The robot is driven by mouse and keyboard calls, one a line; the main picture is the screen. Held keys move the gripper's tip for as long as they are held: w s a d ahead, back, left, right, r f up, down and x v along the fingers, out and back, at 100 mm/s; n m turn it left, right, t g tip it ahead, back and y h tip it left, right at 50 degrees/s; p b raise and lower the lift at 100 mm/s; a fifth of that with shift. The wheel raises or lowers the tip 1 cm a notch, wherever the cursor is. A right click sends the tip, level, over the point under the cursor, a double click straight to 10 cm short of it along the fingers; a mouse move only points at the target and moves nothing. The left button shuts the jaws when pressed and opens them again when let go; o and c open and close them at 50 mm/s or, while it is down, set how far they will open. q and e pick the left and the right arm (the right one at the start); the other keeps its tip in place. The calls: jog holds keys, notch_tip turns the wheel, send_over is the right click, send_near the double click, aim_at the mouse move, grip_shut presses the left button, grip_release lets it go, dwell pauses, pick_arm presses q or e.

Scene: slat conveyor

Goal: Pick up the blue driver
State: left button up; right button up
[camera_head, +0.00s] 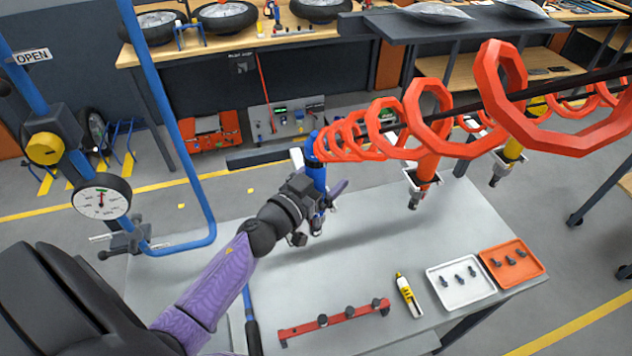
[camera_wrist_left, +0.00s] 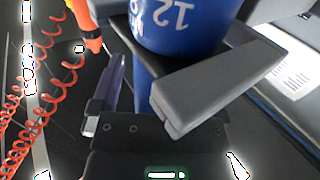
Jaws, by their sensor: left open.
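The blue driver (camera_head: 316,178) hangs upright from a red coiled hose above the grey table. My left gripper (camera_head: 322,192) is at its body, with the jaws open. The lower end of the driver shows beneath the gripper in the head view. My right gripper is not in view.
An orange driver (camera_head: 427,168) and a yellow driver (camera_head: 511,150) hang to the right on red coils. The table (camera_head: 375,270) holds a red bar (camera_head: 335,320), a yellow tool (camera_head: 408,296), a white tray (camera_head: 438,287) and an orange tray (camera_head: 531,262). A blue tube stand (camera_head: 165,110) rises at left.

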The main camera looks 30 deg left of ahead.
pick_arm(q)
jog(key=shift+c, duration=0.3)
grip_shut()
jog(key=shift+r, duration=0.1)
